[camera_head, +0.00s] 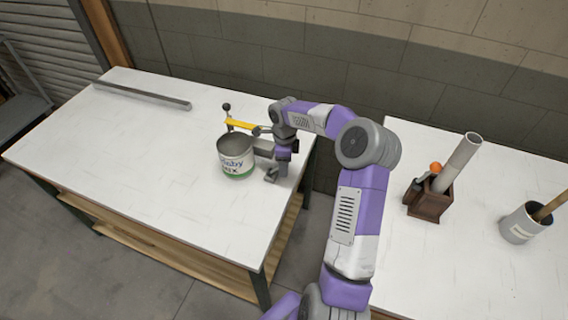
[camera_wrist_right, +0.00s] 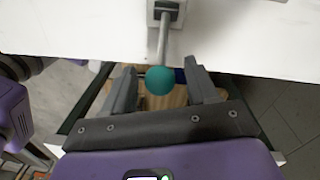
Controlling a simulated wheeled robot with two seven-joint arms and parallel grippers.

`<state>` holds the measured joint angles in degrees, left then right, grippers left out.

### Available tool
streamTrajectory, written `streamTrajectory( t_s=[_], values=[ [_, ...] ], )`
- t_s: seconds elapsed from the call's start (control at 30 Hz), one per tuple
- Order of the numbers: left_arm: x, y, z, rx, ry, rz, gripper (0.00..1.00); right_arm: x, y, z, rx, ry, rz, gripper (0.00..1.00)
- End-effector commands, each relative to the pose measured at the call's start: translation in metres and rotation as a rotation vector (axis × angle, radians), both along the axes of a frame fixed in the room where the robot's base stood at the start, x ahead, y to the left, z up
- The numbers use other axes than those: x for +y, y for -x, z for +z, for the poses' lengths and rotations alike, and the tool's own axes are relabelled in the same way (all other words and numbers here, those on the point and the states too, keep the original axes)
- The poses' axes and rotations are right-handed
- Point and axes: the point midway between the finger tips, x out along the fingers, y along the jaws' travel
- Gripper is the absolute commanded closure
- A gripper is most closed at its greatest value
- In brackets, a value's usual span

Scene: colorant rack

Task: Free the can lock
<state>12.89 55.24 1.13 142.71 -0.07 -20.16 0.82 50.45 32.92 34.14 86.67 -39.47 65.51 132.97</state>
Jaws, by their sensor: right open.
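An open metal can (camera_head: 237,163) with a white and green label stands upright on the left white table. Beside and behind it is a yellow bar (camera_head: 239,124) with a dark round knob (camera_head: 227,106). In the right wrist view, a metal rod with a teal ball end (camera_wrist_right: 159,80) comes out of a grey bracket (camera_wrist_right: 166,14). My right gripper (camera_head: 267,164) is just right of the can; in its wrist view the open fingers (camera_wrist_right: 160,76) stand on either side of the ball, with gaps. My left gripper is out of view.
A long grey bar (camera_head: 143,95) lies at the back of the left table (camera_head: 130,170). On the right table stand a wooden holder (camera_head: 428,205) with a white tube and a white pot (camera_head: 520,225). A floor gap separates the tables.

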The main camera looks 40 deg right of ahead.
Motion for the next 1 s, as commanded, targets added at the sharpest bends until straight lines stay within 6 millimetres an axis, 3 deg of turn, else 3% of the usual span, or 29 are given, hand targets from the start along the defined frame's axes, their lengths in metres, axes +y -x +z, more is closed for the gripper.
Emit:
streamTrajectory(
  t_s=[0.2,0.6,1.0],
  values=[
    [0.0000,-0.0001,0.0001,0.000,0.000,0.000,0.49,0.0002,-0.0001,-0.0002,0.000,0.000,0.000,0.42],
    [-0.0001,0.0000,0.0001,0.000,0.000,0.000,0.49,0.0004,-0.0002,-0.0002,-0.001,-0.001,0.001,1.00],
    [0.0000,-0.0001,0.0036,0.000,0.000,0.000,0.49,0.0025,-0.0033,0.0023,0.024,0.012,0.003,1.00]
  ],
)
